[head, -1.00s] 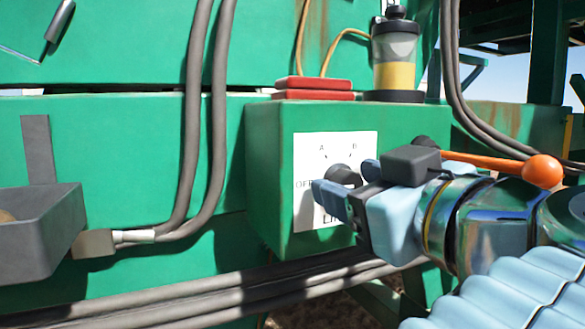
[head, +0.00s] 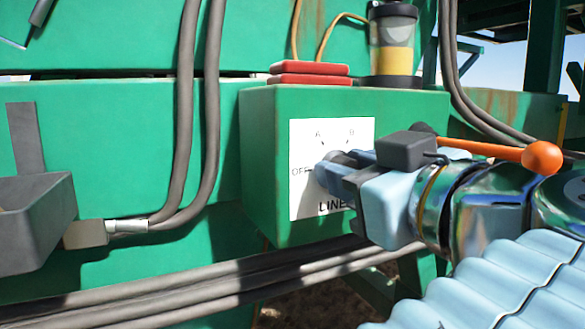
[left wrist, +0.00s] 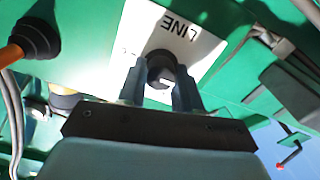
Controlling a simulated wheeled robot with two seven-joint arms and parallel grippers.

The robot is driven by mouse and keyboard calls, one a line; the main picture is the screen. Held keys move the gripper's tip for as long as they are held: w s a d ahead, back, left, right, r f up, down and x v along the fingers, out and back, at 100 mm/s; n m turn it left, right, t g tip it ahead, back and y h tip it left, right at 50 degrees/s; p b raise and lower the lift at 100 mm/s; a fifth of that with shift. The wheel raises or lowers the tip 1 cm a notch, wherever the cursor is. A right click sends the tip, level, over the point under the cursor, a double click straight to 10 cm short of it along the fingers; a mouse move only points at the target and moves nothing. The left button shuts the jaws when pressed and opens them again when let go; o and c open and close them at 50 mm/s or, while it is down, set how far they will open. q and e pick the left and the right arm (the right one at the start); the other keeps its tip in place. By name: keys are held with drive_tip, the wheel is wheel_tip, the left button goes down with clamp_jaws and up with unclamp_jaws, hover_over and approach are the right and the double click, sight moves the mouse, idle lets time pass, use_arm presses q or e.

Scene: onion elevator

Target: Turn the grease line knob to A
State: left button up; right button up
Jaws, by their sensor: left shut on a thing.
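The grease line knob (head: 340,157) is a dark round knob on a white label plate (head: 305,200) on a green box. The plate reads A at upper left, B at upper right, OFF at left and LINE below. My left gripper (head: 330,168) is shut on the knob, its blue fingers hiding most of it in the head view. In the left wrist view the knob (left wrist: 160,68) sits between the two fingertips (left wrist: 161,82). I cannot tell which mark the knob points to. My right gripper is not in view.
An orange-balled lever (head: 541,158) sticks out at the right, behind my left wrist. A grease reservoir (head: 393,50) and red blocks (head: 308,73) stand on the green box (head: 262,150). Grey hoses (head: 185,120) run down the left; a grey tray (head: 38,215) sits at far left.

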use_arm(q)
drive_tip(key=shift+m, duration=0.3)
drive_tip(key=m, duration=0.4)
drive_tip(key=shift+r+m, duration=0.15)
drive_tip(key=shift+m, duration=0.25)
drive_tip(key=m+p, duration=0.1)
drive_tip(key=m, duration=0.1)
drive_tip(key=shift+m, duration=0.3)
drive_tip(key=shift+d+m+p, duration=0.15)
drive_tip(key=shift+m+p, duration=0.3)
drive_tip(key=shift+m, duration=1.25)
drive_tip(key=o, duration=1)
drive_tip(key=shift+o, duration=0.2)
